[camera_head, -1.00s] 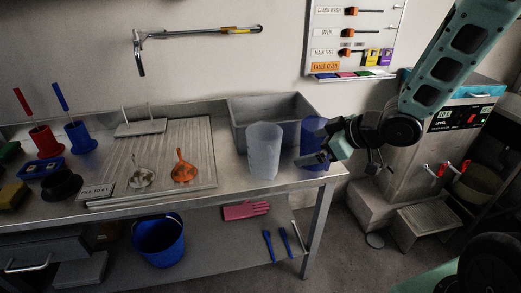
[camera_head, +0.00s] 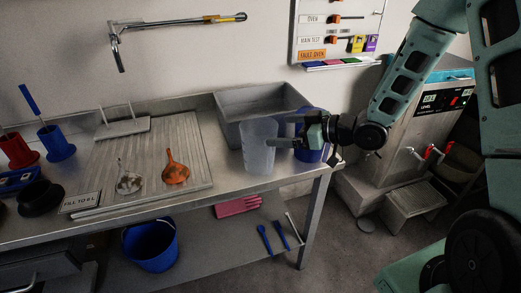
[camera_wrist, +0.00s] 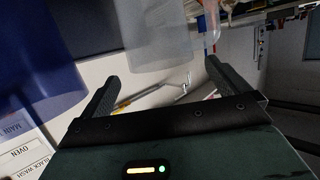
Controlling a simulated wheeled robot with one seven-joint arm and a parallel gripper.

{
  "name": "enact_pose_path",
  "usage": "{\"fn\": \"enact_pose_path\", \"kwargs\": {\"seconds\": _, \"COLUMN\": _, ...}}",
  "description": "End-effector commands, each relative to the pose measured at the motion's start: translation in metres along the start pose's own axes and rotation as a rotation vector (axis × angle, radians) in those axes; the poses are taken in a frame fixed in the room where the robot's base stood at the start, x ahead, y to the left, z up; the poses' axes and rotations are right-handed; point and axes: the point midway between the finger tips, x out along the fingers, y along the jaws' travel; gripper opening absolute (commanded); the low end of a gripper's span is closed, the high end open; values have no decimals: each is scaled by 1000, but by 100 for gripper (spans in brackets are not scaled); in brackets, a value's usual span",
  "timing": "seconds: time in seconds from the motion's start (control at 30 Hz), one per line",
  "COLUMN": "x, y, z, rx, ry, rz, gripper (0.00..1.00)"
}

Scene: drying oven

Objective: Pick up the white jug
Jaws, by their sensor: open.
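The white jug (camera_head: 258,150) is translucent and stands upright on the metal bench near its right end, in front of the grey sink. In the wrist view the jug (camera_wrist: 160,32) shows as a pale see-through shape ahead of and between my fingers. My gripper (camera_head: 283,142) is at the jug's right side, fingers pointing left towards it. In the wrist view my gripper (camera_wrist: 160,85) has its two fingers wide apart, with nothing clearly held. Whether a finger touches the jug I cannot tell.
A blue jug (camera_head: 308,148) stands just behind my gripper; it looms large in the wrist view (camera_wrist: 40,60). The grey sink (camera_head: 232,128) is behind. A ribbed drainboard (camera_head: 140,185) with an orange funnel (camera_head: 175,172) lies left. The oven (camera_head: 425,130) stands right.

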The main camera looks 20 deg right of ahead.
Motion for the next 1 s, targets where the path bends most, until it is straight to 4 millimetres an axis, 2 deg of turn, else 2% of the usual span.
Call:
{"fn": "enact_pose_path", "kwargs": {"seconds": 0.27, "x": 22, "y": 0, "z": -2, "rx": -1, "ry": 1, "rz": -2, "gripper": 100}}
{"fn": "enact_pose_path", "kwargs": {"seconds": 0.57, "x": 62, "y": 1, "z": -5, "rx": 0, "ry": 0, "rz": -1, "gripper": 100}}
{"fn": "enact_pose_path", "kwargs": {"seconds": 0.87, "x": 66, "y": 2, "z": -4, "rx": 0, "ry": 0, "rz": 0, "gripper": 100}}
{"fn": "enact_pose_path", "kwargs": {"seconds": 1.0, "x": 66, "y": 2, "z": -4, "rx": 0, "ry": 0, "rz": 0, "gripper": 61}}
